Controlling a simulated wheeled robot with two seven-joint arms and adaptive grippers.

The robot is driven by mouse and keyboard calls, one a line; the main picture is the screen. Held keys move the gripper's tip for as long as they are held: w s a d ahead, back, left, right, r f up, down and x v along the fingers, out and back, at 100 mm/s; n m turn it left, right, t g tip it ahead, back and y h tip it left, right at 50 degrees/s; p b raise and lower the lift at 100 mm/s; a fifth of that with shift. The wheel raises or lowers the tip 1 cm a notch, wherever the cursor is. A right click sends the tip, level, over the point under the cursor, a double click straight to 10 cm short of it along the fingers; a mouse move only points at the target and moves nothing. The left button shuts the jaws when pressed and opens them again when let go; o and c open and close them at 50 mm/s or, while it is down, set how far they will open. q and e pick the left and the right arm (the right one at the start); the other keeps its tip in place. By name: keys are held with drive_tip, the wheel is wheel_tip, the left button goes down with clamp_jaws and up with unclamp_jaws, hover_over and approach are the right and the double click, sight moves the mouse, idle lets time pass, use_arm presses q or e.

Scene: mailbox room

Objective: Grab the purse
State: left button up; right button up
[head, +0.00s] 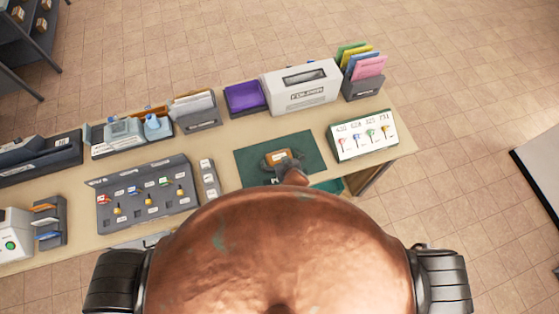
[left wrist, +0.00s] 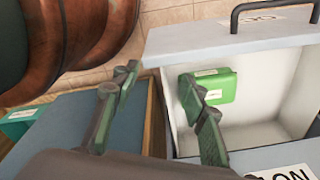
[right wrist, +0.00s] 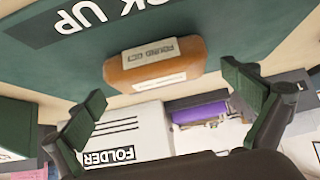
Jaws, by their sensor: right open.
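A brown, rounded pouch with paper labels, which looks like the purse (right wrist: 193,66), lies on the dark green mat (right wrist: 225,22). In the right wrist view it sits between and beyond the spread fingertips of my right gripper (right wrist: 162,84), which is open. In the head view the purse (head: 279,156) shows small on the mat (head: 310,150), with my right gripper (head: 280,160) around or over it; I cannot tell whether they touch. My left gripper (left wrist: 159,80) is open and empty over an open pale drawer (left wrist: 240,50). A green labelled item (left wrist: 218,86) lies in that drawer.
On the counter (head: 230,205), a white folder box (head: 301,88), a purple tray (head: 245,96) and coloured folders (head: 362,62) stand behind the mat. A key board (head: 362,135) is to its right, a grey key rack (head: 148,195) to its left.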

drive_tip(key=shift+b+x, duration=0.4)
drive_tip(key=shift+x, duration=0.4)
drive_tip(key=shift+d, duration=0.1)
drive_tip(key=shift+c, duration=0.4)
use_arm(q)
drive_tip(key=shift+w+f, duration=0.15)
drive_tip(key=shift+f, duration=0.5)
use_arm(e)
drive_tip(key=c, duration=0.9)
use_arm(q)
drive_tip(key=shift+w, duration=0.2)
use_arm(e)
drive_tip(key=shift+c, duration=1.2)
